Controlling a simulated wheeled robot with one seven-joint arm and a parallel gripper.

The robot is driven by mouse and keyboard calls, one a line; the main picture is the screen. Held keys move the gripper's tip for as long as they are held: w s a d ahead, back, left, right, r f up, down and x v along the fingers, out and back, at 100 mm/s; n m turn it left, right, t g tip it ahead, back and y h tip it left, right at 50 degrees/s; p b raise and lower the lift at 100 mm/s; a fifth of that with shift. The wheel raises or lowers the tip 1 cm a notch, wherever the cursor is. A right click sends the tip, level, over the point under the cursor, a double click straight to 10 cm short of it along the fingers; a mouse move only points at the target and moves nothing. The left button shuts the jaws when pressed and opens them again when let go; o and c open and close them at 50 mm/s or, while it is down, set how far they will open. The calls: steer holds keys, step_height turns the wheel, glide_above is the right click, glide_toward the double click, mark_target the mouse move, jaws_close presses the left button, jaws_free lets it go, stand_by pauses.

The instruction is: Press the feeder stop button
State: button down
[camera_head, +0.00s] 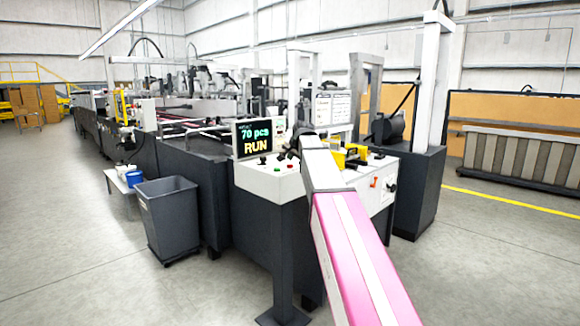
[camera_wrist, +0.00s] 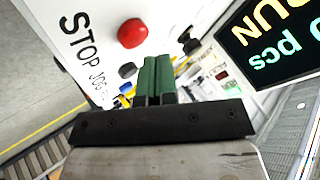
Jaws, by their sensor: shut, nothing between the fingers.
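A round red button (camera_wrist: 132,33) stands on a white panel (camera_wrist: 100,15) in the wrist view, with the word STOP printed beside it. My gripper (camera_wrist: 156,60) has its green fingers closed together and empty. In that picture the fingertips lie just below and right of the red button, with a visible gap between. In the head view my gripper (camera_head: 290,151) is over the control console (camera_head: 270,182), partly hidden by my arm. I cannot tell which of the small console buttons there is the stop button.
A screen (camera_head: 258,138) on the console reads 70 pcs and RUN. A grey bin (camera_head: 168,215) stands left of the console. The floor in front is clear.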

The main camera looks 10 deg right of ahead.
mark_target(291, 165)
steer(key=shift+f, duration=0.15)
steer(key=shift+f, duration=0.3)
steer(key=shift+f, duration=0.45)
stand_by(1.0)
steer(key=shift+r, duration=0.9)
steer(key=shift+r, duration=2.5)
